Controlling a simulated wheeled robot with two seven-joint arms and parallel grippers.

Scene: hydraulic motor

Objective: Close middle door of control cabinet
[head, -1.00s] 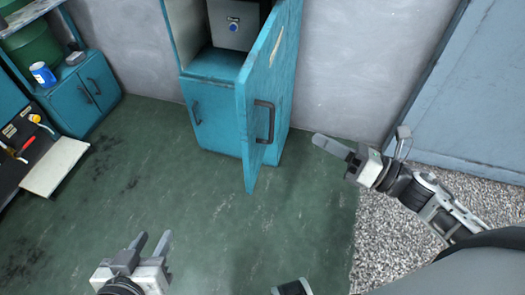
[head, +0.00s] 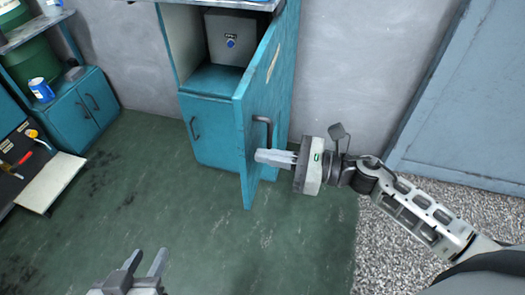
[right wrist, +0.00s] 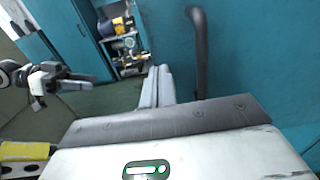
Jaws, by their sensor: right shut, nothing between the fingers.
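The teal control cabinet (head: 212,130) stands against the grey wall. Its middle door (head: 262,95) is swung wide open toward me, with a dark bar handle (head: 262,128) on its right-hand face. My right gripper (head: 258,156) is shut and empty, its fingertips at the door's face just below the handle. In the right wrist view the shut fingers (right wrist: 157,88) are left of the handle (right wrist: 198,50), close to the teal door panel (right wrist: 260,50); contact cannot be told. My left gripper (head: 143,265) is open and empty, low over the floor at the bottom.
Inside the cabinet is a grey box with a blue knob (head: 231,42). A lower cabinet door with its own handle (head: 194,128) is shut. Teal cupboards (head: 85,105) and a tool board stand at the left. The green floor (head: 180,215) in front is clear.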

